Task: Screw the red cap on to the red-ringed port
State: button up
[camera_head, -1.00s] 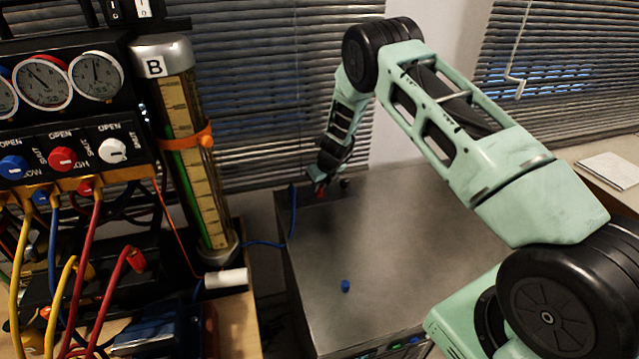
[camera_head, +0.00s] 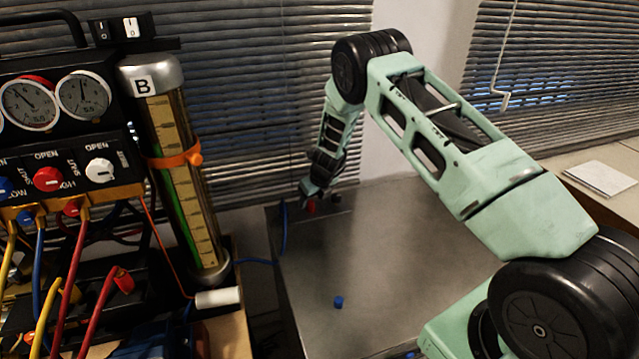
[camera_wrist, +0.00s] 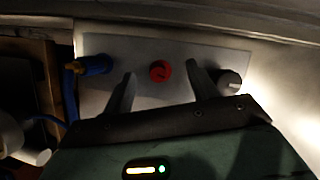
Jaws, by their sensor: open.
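A round red cap (camera_wrist: 160,71) shows in the wrist view on a pale plate (camera_wrist: 120,48) at the back of the metal bench. It also shows in the head view (camera_head: 311,206), just below my gripper (camera_head: 306,194). My gripper (camera_wrist: 162,88) is open, with one finger on each side of the red cap in the wrist view and a visible gap to both. The port and its red ring cannot be made out; the cap's seating and thread are not visible.
A blue fitting with a brass end (camera_wrist: 95,65) and blue hose stands left of the red cap. A dark knob (camera_wrist: 229,82) stands close to the right finger. A loose blue cap (camera_head: 339,302) lies on the bench (camera_head: 400,260), otherwise largely clear. A gauge rig (camera_head: 60,130) stands left.

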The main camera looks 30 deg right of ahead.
jog(key=b+v, duration=0.2)
jog(key=v, duration=1.4)
jog(key=shift+s, duration=0.15)
jog(key=s+a+r+n+g+y+b, duration=0.15)
jog(key=s+a+r+n, duration=0.25)
jog(key=s+a+n, duration=0.6)
jog(key=s+a+r+n+g+y, duration=0.25)
jog(key=s+a+n, duration=0.55)
jog(key=a+n, duration=0.4)
jog(key=s+a+r+n+h, duration=0.1)
jog(key=s+n+h, duration=0.1)
jog(key=s+n, duration=0.8)
jog(key=s+a+r+n+h, duration=0.1)
jog(key=s+a+n+h, duration=0.1)
jog(key=s+n, duration=0.8)
jog(key=shift+s+b, duration=0.35)
jog(key=shift+s, duration=0.8)
